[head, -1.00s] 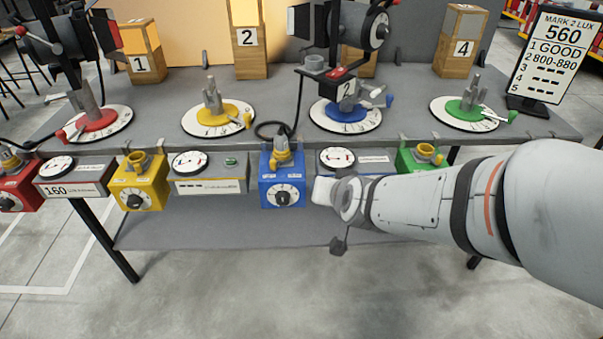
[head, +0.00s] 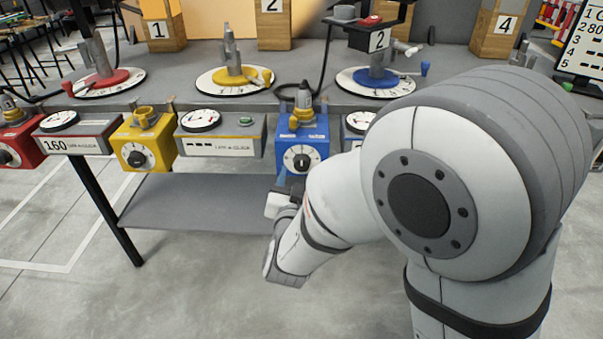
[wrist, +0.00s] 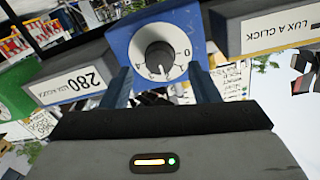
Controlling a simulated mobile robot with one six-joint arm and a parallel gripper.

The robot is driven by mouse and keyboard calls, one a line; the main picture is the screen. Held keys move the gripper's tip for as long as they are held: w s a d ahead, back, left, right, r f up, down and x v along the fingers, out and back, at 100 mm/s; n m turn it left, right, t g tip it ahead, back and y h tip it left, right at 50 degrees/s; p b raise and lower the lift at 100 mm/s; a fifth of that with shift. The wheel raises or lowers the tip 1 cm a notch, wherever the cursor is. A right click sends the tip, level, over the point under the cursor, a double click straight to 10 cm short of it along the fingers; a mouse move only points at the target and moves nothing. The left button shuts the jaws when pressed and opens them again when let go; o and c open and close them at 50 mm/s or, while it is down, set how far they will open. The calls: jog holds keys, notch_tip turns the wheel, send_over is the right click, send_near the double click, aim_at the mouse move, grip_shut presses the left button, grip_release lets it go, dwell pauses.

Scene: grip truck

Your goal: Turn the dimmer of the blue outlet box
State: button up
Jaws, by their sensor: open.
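The blue outlet box (head: 317,143) hangs on the table's front edge in the head view. Its dimmer is a black knob (head: 302,163) on a white numbered dial. In the wrist view the blue box (wrist: 122,38) is straight ahead, with its knob (wrist: 159,58) near the middle. My gripper (wrist: 161,74) is open and empty, its two fingers on either side of the dial's lower part. I cannot tell whether they touch the box. In the head view my gripper (head: 286,188) is just below the box face, and its fingertips are mostly hidden.
A grey meter box (head: 222,146) and a yellow outlet box (head: 160,143) are left of the blue box; a red one (head: 22,148) is farther left. Another meter (head: 357,123) is close right. A lower shelf (head: 200,205) lies beneath the table.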

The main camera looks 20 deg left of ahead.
aim_at(301, 167)
jog(key=shift+w+a, duration=0.15)
jog(key=shift+w, duration=0.75)
jog(key=shift+w+a, duration=0.15)
jog(key=shift+w, duration=0.7)
jog(key=c, duration=0.9)
jog(key=shift+d, duration=0.1)
jog(key=shift+c, duration=0.4)
jog(key=shift+b, duration=0.35)
